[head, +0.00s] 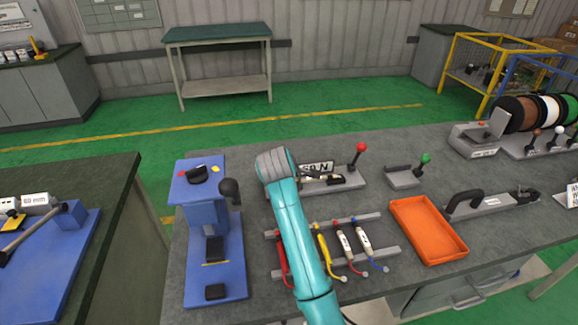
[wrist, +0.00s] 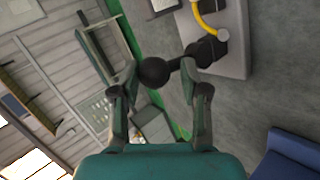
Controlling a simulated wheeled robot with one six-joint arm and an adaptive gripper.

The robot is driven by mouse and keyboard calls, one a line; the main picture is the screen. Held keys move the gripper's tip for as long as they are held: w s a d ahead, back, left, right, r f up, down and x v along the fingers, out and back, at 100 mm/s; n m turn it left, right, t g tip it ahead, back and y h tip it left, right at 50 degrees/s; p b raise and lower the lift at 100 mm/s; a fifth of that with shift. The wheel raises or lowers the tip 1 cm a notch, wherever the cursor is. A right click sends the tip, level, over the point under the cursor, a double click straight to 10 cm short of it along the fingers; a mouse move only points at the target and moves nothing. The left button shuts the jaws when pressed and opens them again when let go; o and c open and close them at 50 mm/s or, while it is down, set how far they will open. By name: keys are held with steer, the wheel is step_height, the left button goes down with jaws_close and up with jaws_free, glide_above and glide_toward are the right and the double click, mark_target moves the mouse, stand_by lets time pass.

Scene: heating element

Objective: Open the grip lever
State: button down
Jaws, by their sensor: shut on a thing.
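In the wrist view, my gripper (wrist: 160,73) has its two fingers on either side of a lever with a round black knob (wrist: 154,72). The lever's dark rod runs up right past the right fingertip to a black part on a grey base (wrist: 235,60). The gripper is shut on this lever; the exact contact at each fingertip is hard to make out. In the head view, the grey base (head: 352,187) stands just right of my wrist, with a "50 N" sign (head: 316,168) and a red-knobbed lever (head: 360,149). My fingers are mostly hidden there.
A blue press (head: 205,240) with a black handle stands left of my arm. An orange tray (head: 428,230), a green-knobbed lever (head: 425,160) and a black-handled clamp (head: 490,205) are to the right.

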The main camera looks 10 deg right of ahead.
steer(key=shift+s+a+f+n+h, duration=0.15)
steer(key=shift+a+f+n+h, duration=0.45)
steer(key=shift+a+h, duration=0.2)
steer(key=shift+c, duration=2.4)
jaws_free()
steer(key=shift+r, duration=0.25)
step_height(320, 180, up, 10)
